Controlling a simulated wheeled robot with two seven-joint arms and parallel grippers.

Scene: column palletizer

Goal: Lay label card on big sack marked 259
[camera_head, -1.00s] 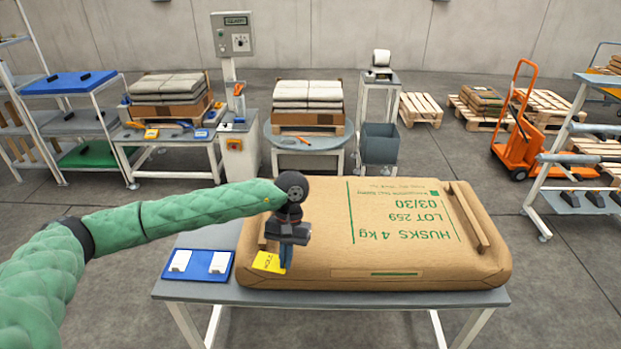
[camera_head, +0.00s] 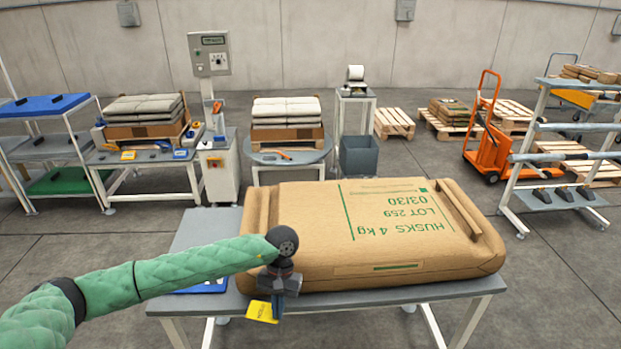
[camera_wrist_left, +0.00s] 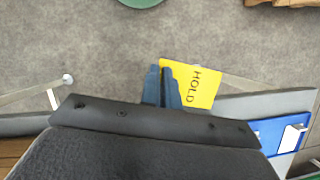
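The yellow label card (camera_head: 262,311) reads HOLD, and its lettering is clear in the left wrist view (camera_wrist_left: 194,86). My left gripper (camera_head: 277,303) is shut on the card's edge, with its blue fingers (camera_wrist_left: 162,88) pointing down. The card hangs tilted near the table's front edge; the wrist view shows floor behind most of it. The big brown sack (camera_head: 330,225), marked HUSKS 4 kg, LOT 259, 03/30, lies flat on the table behind and right of the gripper. The card appears clear of it. My right gripper is not in view.
The grey table (camera_head: 203,228) has bare room left of the sack. A blue tray (camera_wrist_left: 268,133) with a white card lies there, mostly hidden by my arm in the head view. Raised ridges (camera_head: 474,214) run along the sack's ends. Other tables stand farther back.

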